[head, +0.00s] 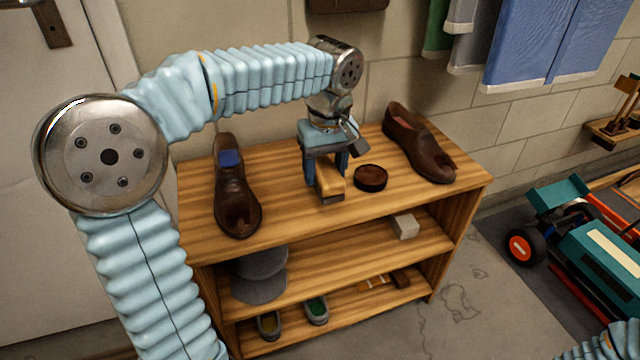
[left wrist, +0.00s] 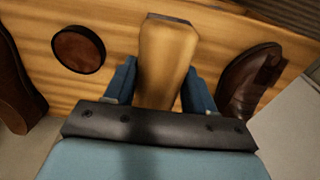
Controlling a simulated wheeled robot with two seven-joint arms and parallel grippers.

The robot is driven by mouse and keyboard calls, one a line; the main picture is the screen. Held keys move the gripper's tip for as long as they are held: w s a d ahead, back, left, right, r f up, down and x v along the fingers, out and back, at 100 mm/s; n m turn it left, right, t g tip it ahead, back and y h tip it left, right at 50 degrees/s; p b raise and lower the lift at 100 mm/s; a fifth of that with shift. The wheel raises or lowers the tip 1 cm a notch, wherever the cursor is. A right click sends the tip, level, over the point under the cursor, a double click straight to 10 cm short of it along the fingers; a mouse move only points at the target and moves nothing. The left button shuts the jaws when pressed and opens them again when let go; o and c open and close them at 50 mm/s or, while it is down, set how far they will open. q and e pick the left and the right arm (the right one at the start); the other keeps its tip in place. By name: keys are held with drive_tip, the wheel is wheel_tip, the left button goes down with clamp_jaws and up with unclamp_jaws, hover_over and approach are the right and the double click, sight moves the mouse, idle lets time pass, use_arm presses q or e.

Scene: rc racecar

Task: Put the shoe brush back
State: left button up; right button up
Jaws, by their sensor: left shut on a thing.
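The shoe brush (head: 329,183) has a light wooden body with a dark edge at its front end. My left gripper (head: 328,172) is shut on it, over the top of the wooden shelf unit (head: 290,213). In the left wrist view the brush (left wrist: 165,60) sits between the two blue fingers of the gripper (left wrist: 158,85). I cannot tell whether the brush touches the shelf top. My right gripper is not in view; only a bit of my right arm shows at the bottom right corner.
A round dark polish tin (head: 370,178) lies just right of the brush. A brown shoe (head: 236,190) stands on the left of the top, another (head: 418,145) on the right. A teal racecar (head: 590,240) is at right.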

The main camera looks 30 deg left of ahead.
sight(322, 166)
use_arm(q)
drive_tip(key=shift+w+a+f, duration=0.2)
drive_tip(key=shift+a+f, duration=0.3)
drive_tip(key=shift+f, duration=0.15)
drive_tip(key=shift+w+a+f+b, duration=0.1)
drive_tip(key=shift+a+f+b, duration=0.05)
drive_tip(key=shift+f, duration=0.8)
drive_tip(key=shift+a+f+b, duration=0.1)
drive_tip(key=shift+f+b, duration=0.05)
drive_tip(key=shift+f, duration=0.75)
drive_tip(key=shift+f, duration=0.1)
drive_tip(key=o, duration=1.3)
drive_tip(key=r, duration=0.4)
drive_tip(key=r+p, duration=0.1)
drive_tip(key=r, duration=0.3)
drive_tip(key=r+p, duration=0.1)
drive_tip(key=r, duration=0.3)
drive_tip(key=shift+s+d+r, duration=0.1)
drive_tip(key=shift+s+d, duration=0.15)
drive_tip(key=shift+d, duration=0.15)
